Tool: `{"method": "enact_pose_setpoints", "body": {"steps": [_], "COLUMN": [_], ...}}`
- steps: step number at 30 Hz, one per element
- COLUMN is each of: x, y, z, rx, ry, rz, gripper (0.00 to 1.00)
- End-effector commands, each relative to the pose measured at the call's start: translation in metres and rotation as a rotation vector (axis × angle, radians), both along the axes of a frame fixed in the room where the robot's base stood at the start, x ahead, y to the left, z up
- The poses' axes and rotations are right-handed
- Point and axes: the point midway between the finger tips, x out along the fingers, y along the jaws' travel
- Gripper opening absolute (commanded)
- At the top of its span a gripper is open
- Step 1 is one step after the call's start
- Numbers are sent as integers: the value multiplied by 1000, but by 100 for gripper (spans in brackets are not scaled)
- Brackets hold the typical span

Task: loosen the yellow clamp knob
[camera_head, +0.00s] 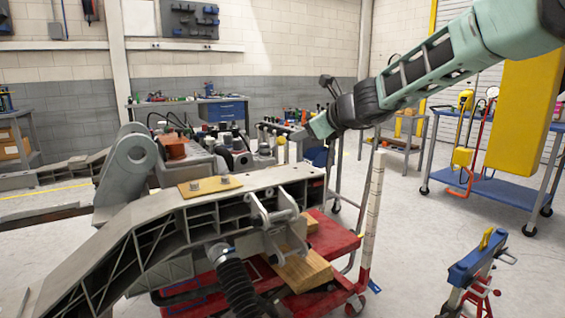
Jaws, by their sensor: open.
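My gripper (305,132) is at the end of my green and black arm, which reaches in from the upper right. It is open, and its fingers point left and down, in front of the far workbench in the picture. A grey ribbed chassis frame (160,225) fills the left and middle. A small yellow part (281,141) shows behind the frame, just left of and below my gripper; I cannot tell if it is the clamp knob. Another yellow piece (486,238) stands upright on a blue-topped stand (470,268) at the lower right, well apart from my gripper.
A red cart (335,243) with wooden blocks (303,270) stands under the frame. A blue-shelved cart (500,190) is at the right, and a workbench (190,103) at the back wall. Open floor lies between the red cart and the blue-topped stand.

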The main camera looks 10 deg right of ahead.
Motion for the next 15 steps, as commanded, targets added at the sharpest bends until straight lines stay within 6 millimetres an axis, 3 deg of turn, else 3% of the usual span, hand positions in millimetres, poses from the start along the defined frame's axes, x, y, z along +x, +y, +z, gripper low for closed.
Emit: {"method": "enact_pose_setpoints", "body": {"steps": [2, 5, 15], "x": [14, 23, 69], "y": [-23, -34, -17], "z": [-4, -2, -20], "rx": [86, 138, 146], "ry": [8, 15, 19], "rz": [-86, -133, -138], "gripper": [49, 49, 49]}}
